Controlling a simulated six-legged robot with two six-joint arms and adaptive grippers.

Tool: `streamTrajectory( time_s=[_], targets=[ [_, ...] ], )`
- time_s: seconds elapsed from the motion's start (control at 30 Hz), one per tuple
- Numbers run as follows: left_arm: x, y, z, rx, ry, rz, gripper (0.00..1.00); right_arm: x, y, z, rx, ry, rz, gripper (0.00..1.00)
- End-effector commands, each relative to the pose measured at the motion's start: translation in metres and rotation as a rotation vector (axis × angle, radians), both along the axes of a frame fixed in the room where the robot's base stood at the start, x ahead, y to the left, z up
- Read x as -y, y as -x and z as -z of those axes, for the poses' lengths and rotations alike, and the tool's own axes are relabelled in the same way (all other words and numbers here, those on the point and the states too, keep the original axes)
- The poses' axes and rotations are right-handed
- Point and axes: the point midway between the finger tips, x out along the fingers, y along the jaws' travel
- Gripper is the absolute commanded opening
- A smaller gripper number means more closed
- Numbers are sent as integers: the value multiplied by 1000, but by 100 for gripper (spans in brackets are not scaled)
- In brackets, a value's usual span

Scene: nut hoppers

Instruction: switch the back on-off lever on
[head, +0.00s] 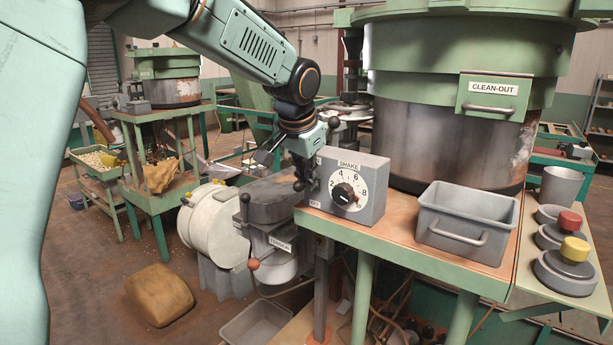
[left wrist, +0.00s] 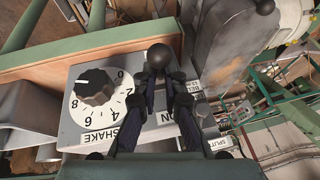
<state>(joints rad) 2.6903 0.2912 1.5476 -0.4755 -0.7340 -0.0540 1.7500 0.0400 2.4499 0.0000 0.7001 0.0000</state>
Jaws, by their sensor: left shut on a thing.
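The grey SHAKE control box (head: 348,188) stands on the wooden-topped green stand, with a numbered dial (head: 346,194) on its front. A lever with a black ball knob (head: 299,186) is at the box's left side; the knob also shows in the left wrist view (left wrist: 159,56). My left gripper (head: 302,172) reaches down to it from above. In the left wrist view my left gripper's fingers (left wrist: 163,84) are shut on this lever, close by the knob. An ON label (left wrist: 164,118) shows between the fingers. The lever's shaft is mostly hidden. My right gripper is out of view.
A grey bin (head: 467,222) and a large green hopper (head: 450,130) stand right of the box. A TENSION unit (head: 275,245) with a red-knobbed handle (head: 253,264) is below left. Red (head: 570,221) and yellow (head: 575,248) knobs are far right.

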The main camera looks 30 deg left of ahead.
Motion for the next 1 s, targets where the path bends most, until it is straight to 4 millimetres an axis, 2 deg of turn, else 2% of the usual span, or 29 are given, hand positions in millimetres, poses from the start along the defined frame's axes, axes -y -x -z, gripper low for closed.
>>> streamTrajectory(
  time_s=[0.17, 0.4, 0.63, 1.0],
  targets=[
    [0, -1, -3, -9, -3, 0, 0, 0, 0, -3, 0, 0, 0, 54],
    [-1, -5, -9, -123, -14, -3, 0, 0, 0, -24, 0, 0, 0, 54],
    [0, -8, -9, -206, -20, -1, 0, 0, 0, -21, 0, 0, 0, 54],
    [0, -8, -11, -220, -20, 0, 0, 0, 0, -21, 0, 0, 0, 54]
  ],
)
